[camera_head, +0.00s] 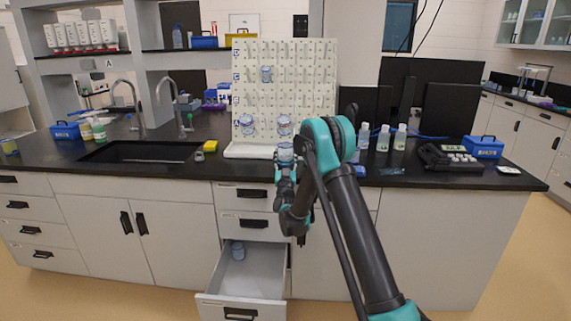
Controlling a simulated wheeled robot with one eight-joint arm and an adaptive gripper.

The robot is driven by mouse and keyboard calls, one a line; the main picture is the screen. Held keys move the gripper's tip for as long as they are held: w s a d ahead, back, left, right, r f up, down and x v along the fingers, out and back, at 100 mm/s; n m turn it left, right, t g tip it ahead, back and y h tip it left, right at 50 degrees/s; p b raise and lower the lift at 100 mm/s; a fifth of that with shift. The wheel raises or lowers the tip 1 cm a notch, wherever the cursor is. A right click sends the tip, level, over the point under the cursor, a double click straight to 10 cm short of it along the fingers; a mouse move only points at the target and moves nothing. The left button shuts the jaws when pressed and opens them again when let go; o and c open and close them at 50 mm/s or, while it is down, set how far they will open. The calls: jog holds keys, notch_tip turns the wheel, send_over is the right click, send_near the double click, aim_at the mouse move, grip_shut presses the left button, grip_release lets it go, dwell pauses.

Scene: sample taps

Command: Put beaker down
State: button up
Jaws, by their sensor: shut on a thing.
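A small clear, bluish beaker (285,150) is at the tip of my arm, in front of the foot of the white pegboard. My gripper (285,163) is shut on it; the fingers are small and partly hidden by my own arm. The beaker is at about the height of the black counter top (215,172). Whether it touches the counter cannot be told from this view.
The white pegboard (305,75) carries several similar vessels. A sink (140,152) is at left. Bottles (383,138) and a blue box (484,147) stand at right. Some counter left of the pegboard is clear.

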aim_at(286, 162)
jog(key=shift+f, duration=1.9)
jog(key=shift+f, duration=0.1)
jog(key=o, duration=1.1)
jog(key=shift+c, duration=0.2)
